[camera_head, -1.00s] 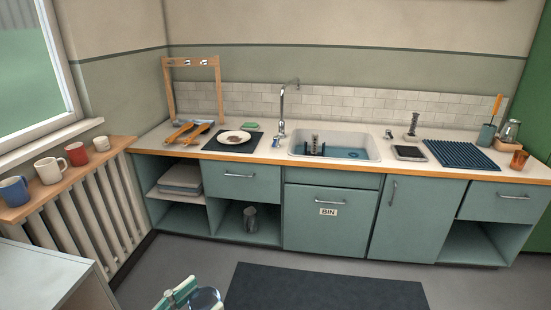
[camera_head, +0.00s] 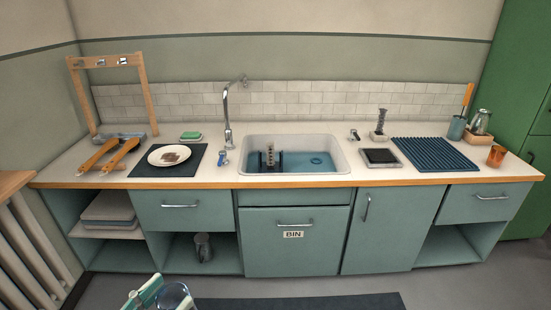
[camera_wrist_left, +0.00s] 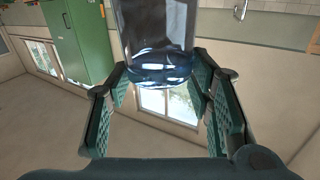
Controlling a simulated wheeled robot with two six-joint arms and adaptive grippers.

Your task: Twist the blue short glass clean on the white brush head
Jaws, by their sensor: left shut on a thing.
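My left gripper (camera_head: 158,293) shows at the bottom edge of the head view. It is shut on a clear, bluish glass (camera_head: 176,297), cut off by the frame edge. In the left wrist view the glass (camera_wrist_left: 155,40) sits between the green finger pads of the gripper (camera_wrist_left: 158,76). A pale upright brush head (camera_head: 269,157) stands in the sink between dark blue pieces, apart from the glass. A second, dark grey upright brush (camera_head: 380,124) with a light base stands on the counter right of the sink. My right gripper is not in view.
The sink (camera_head: 342,141) holds bluish water, with a tap (camera_head: 227,115) at its left. A plate (camera_head: 169,155) lies on a dark mat at left. A blue ribbed mat (camera_head: 432,154) and an orange cup (camera_head: 496,156) are at right. A floor mat (camera_head: 300,303) lies before the cabinets.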

